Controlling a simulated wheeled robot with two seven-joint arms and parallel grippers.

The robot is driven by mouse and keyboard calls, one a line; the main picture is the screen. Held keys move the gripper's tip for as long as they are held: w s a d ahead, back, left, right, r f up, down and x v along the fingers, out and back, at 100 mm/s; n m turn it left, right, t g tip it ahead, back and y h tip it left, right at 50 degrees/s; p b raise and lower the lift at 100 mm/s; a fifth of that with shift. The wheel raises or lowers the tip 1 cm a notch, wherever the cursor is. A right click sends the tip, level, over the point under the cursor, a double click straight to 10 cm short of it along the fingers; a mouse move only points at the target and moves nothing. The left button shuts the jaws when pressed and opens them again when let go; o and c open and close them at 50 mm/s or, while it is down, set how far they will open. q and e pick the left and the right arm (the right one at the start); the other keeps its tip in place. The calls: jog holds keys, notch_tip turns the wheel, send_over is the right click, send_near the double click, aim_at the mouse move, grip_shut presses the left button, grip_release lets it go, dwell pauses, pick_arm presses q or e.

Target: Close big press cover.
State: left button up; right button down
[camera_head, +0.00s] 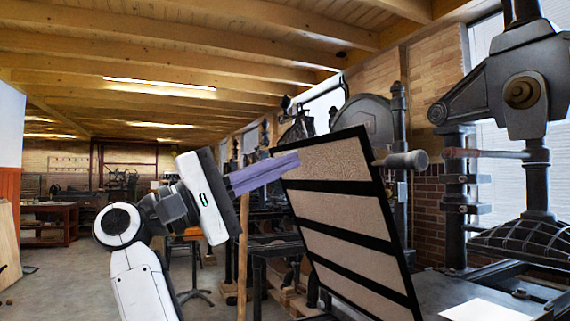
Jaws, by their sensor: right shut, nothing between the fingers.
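The big press cover (338,209) is a black frame with beige panels, standing tilted open at the middle right. A grey rounded handle (403,160) sticks out at its upper right edge. The press bed (436,287) lies low at the right.
A dark press column with a heavy arm (519,80) rises at the right. A white sheet (485,310) lies on the bed. A wooden post (243,255), a stool (192,262) and other machines stand behind the gripper. Floor is open at the left.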

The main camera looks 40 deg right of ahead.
aim_at(350, 135)
jog(key=p+x, duration=0.1)
jog(key=x, duration=0.9)
jog(key=shift+d+r, duration=0.1)
jog(key=shift+d, duration=0.2)
pick_arm(q)
jog(key=shift+s+a+r, duration=0.2)
jog(key=shift+s+a, duration=0.05)
jog(key=shift+s, duration=0.1)
pick_arm(e)
jog(key=shift+s+d+r, duration=0.1)
jog(key=shift+s+d, duration=0.05)
jog(key=shift+d, duration=0.1)
